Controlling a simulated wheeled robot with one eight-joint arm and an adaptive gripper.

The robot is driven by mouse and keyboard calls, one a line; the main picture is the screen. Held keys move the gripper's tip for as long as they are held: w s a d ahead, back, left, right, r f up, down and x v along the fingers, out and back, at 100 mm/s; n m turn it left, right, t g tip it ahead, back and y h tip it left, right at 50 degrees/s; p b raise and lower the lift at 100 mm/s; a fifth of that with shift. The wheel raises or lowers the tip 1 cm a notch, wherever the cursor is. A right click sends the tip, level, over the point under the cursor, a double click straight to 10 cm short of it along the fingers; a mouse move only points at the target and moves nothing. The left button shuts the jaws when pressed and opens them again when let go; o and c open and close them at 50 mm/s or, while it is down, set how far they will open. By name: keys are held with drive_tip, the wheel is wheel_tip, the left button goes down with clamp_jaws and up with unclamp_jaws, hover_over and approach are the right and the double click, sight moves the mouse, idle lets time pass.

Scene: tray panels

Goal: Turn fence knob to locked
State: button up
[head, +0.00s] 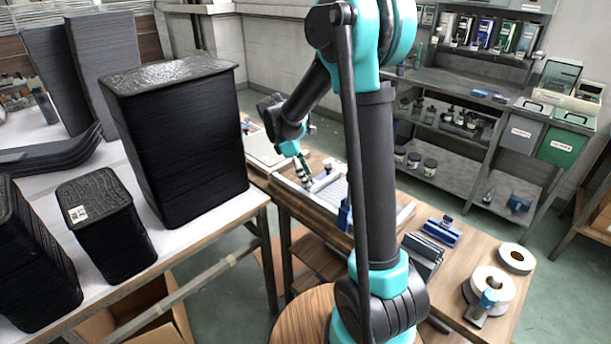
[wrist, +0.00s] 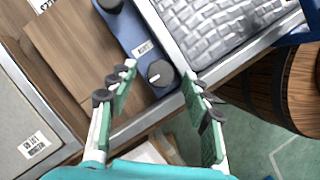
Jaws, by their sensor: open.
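In the wrist view, a round black knob (wrist: 160,73) with a small white mark sits near the end of a blue fence bar (wrist: 133,36). A small white label is beside it on the bar. A second black knob (wrist: 110,4) is cut off at the top edge. My gripper (wrist: 160,74) is open, with its green-padded fingers to the left and right of the near knob in the picture. I cannot tell whether either finger touches it. In the head view my gripper (head: 303,172) points down over the bench; the knob is too small to make out there.
A grey woven-pattern panel (wrist: 228,30) in a metal frame lies right of the bar. A wooden barrel (wrist: 265,88) stands beyond it. In the head view, tall black tray stacks (head: 185,145) stand left, and white rolls (head: 490,290) and a blue tool (head: 442,231) lie right.

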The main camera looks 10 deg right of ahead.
drive_tip(key=shift+f, duration=0.15)
clamp_jaws()
idle(0.4)
